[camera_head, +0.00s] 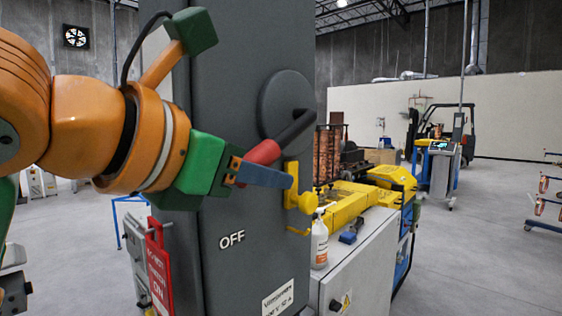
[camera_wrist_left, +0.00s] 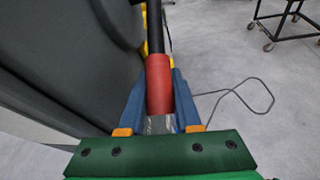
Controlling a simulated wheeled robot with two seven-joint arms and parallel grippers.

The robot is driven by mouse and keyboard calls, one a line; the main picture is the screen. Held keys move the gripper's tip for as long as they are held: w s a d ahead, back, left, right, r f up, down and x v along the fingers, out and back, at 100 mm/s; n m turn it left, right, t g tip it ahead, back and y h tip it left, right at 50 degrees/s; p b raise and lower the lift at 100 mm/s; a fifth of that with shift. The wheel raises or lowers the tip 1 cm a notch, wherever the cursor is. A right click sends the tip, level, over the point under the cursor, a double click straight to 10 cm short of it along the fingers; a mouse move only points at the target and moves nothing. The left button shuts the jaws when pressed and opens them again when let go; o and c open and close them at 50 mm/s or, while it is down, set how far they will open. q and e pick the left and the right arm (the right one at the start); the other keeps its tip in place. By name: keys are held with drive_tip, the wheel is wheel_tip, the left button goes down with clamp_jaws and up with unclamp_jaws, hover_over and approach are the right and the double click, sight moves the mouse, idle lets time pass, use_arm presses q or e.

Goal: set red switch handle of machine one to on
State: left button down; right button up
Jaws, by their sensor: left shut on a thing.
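The switch handle is a black lever with a red grip (camera_head: 263,153), fixed to a round dark hub (camera_head: 287,103) on a tall grey cabinet (camera_head: 245,215). The lever slants from upper right down to the red grip at lower left. "OFF" is printed lower on the cabinet face. My left gripper (camera_head: 262,172), orange and green with blue fingers, comes in from the left and is shut on the red grip. In the left wrist view the red grip (camera_wrist_left: 159,84) lies between the two blue fingers (camera_wrist_left: 160,105). My right gripper is not seen.
A yellow bracket (camera_head: 300,199) sticks out of the cabinet's right edge near my fingers. Open floor lies farther right.

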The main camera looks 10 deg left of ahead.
use_arm(q)
drive_tip(key=shift+s+a+r+g+y, duration=0.2)
drive_tip(key=shift+r+g+y, duration=0.1)
drive_tip(key=shift+r+g, duration=0.15)
drive_tip(key=shift+s+a+r+g+y, duration=0.15)
drive_tip(key=shift+r+g+y, duration=0.15)
drive_tip(key=shift+r+g, duration=0.15)
drive_tip(key=shift+s+a+r+g+y, duration=0.1)
drive_tip(key=shift+s+r+g+y, duration=0.15)
drive_tip(key=shift+r+g, duration=0.2)
drive_tip(key=c, duration=0.9)
unclamp_jaws()
drive_tip(key=shift+w+d, duration=0.1)
drive_tip(key=shift+w, duration=0.1)
drive_tip(key=v, duration=0.7)
